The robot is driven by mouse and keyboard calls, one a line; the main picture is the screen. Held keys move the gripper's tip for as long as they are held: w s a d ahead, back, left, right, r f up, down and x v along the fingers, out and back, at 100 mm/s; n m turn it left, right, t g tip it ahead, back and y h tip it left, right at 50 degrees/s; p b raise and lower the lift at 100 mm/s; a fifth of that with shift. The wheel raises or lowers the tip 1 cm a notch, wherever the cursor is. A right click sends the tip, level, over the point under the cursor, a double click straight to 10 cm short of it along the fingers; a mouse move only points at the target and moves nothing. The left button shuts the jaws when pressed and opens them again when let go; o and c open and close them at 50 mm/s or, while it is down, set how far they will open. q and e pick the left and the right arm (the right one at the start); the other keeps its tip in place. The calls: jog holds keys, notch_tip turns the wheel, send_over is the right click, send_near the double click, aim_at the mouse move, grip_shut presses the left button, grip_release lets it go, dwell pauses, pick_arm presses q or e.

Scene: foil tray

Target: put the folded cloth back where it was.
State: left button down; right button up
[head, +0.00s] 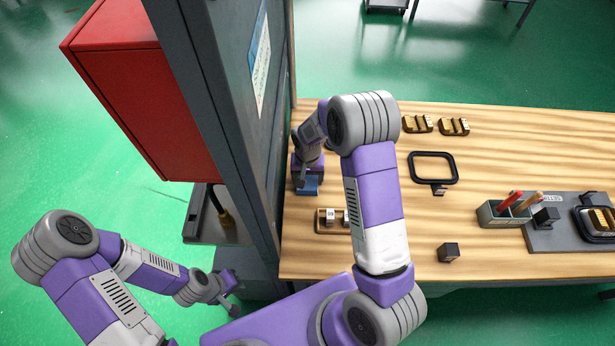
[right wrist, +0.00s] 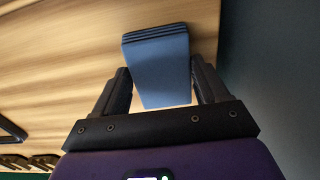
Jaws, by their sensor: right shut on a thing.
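The folded blue cloth (head: 309,186) is at the left end of the wooden table, close to the grey panel. In the right wrist view the cloth (right wrist: 157,62) shows as a stack of folded layers between the two black fingers. My right gripper (head: 303,180) is shut on it. I cannot tell whether the cloth touches the table top. My left gripper (head: 228,301) hangs at the lower left, off the table and far from the cloth; its fingers are too small to read.
The grey panel (head: 232,120) stands along the table's left edge, with a red cabinet (head: 145,85) beyond. A small wooden tray (head: 322,226) sits near the cloth. A black frame (head: 433,153), dark block (head: 448,252) and tool holder (head: 500,215) stand to the right.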

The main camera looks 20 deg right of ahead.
jog(key=shift+f, duration=0.1)
jog(key=o, duration=0.9)
jog(key=shift+o, duration=0.2)
notch_tip(320, 180, up, 12)
jog(key=p, duration=0.1)
jog(key=shift+r, duration=0.2)
jog(key=shift+s, duration=0.1)
